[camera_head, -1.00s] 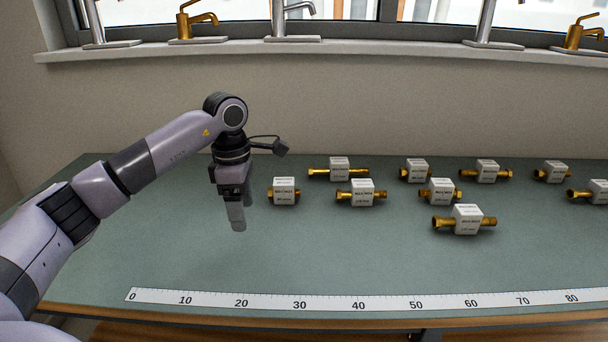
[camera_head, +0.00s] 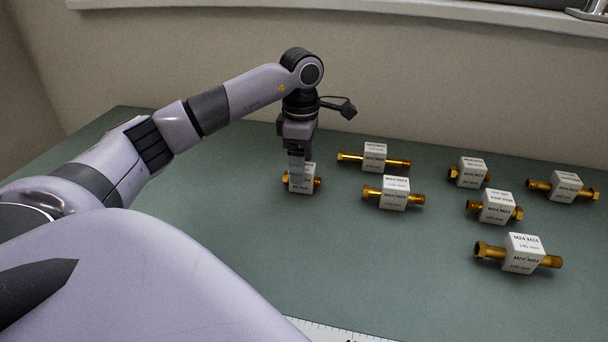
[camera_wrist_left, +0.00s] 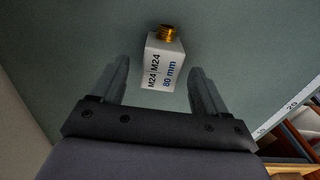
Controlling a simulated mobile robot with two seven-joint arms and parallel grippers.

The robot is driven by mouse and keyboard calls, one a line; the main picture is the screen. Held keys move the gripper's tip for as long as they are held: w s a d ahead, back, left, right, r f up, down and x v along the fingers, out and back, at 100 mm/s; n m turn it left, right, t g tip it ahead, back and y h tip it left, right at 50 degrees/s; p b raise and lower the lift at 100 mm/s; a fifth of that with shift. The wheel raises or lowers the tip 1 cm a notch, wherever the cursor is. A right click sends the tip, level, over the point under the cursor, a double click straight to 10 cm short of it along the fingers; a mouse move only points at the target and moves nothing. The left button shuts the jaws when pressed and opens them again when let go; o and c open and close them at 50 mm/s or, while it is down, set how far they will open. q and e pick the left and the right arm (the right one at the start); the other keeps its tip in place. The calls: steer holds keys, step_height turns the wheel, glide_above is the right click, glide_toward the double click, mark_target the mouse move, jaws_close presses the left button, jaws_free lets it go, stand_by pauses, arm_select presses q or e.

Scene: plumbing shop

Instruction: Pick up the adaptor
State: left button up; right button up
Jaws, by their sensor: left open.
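Several brass adaptors with white labelled blocks lie on the green table. The leftmost adaptor (camera_head: 303,184) is short, with brass ends poking out of its block. In the left wrist view this adaptor (camera_wrist_left: 161,66) reads "M24 M24" and "80 mm", with a brass thread at its far end. My left gripper (camera_head: 298,168) points down at this adaptor and partly covers its block in the head view. In the wrist view my left gripper (camera_wrist_left: 158,85) is open, with one finger on each side of the block and gaps visible. My right gripper is not in view.
A longer adaptor (camera_head: 375,157) and another adaptor (camera_head: 394,193) lie just to the right. More adaptors, including a large one (camera_head: 523,253), lie farther right. A ruler (camera_head: 330,333) runs along the front edge. The wall (camera_head: 200,60) rises behind the table.

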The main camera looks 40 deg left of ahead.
arm_select(q)
step_height(320, 180, down, 4)
steer(key=shift+f, duration=0.1)
steer(key=c, duration=1.1)
steer(key=shift+r, duration=0.2)
